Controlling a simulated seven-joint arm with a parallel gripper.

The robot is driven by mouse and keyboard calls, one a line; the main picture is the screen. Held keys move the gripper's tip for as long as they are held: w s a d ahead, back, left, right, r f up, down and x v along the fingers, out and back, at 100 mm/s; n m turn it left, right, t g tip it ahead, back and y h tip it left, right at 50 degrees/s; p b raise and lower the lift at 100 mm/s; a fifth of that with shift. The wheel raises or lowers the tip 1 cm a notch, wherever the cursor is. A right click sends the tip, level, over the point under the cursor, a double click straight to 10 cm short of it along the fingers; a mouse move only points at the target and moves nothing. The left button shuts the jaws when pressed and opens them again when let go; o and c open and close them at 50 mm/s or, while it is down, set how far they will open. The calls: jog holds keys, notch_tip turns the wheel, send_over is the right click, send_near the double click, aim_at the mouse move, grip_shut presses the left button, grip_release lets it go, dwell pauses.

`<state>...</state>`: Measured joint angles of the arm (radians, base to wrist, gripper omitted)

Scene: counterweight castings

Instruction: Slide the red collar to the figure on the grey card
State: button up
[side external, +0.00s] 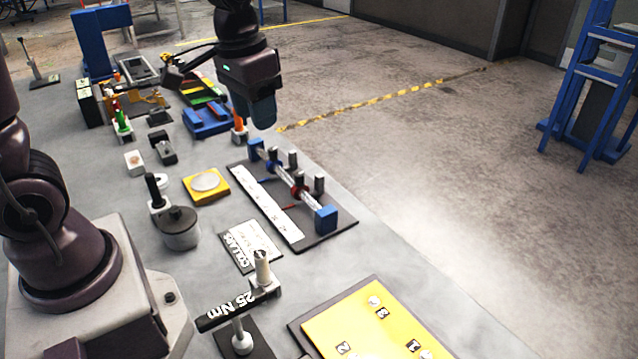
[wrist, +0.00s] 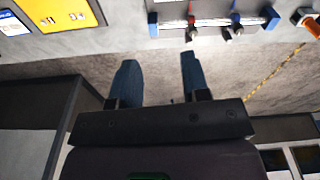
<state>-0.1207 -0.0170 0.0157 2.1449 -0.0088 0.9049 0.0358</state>
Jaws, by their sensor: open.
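The red collar (side external: 297,192) sits on a pale rail (side external: 285,177) between two blue end blocks, near the middle; a blue collar (side external: 272,165) is farther along. In the wrist view the red collar (wrist: 191,26) is at the top, left of the blue collar (wrist: 235,27). A white scale strip (side external: 266,202) runs beside the rail; its figures are too small to read. A pale card (side external: 250,246) headed "COLLARS" lies on the bench; its smaller print is unreadable. My gripper (side external: 257,112) is open and empty, above and apart from the rail's far end; its fingers (wrist: 158,75) are spread.
Dark upright posts (side external: 319,183) stand along the rail. A yellow pad with a disc (side external: 206,185), a grey pot (side external: 180,228), a 25 Nm torque tool (side external: 230,311) and a yellow board (side external: 365,325) surround it. The floor beyond the bench edge is open.

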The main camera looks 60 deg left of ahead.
jog(key=g, duration=0.2)
send_over(320, 175)
jog(key=s, duration=0.4)
notch_tip(320, 175, down, 14)
jog(key=f, duration=0.1)
jog(key=w, duration=0.3)
jog(key=shift+w+r+m+t, duration=0.25)
jog(key=shift+r+m+t, duration=0.05)
jog(key=shift+r+m, duration=0.1)
jog(key=f, duration=1.2)
jog(key=shift+w+f, duration=0.2)
jog(key=shift+f, duration=0.1)
grip_shut()
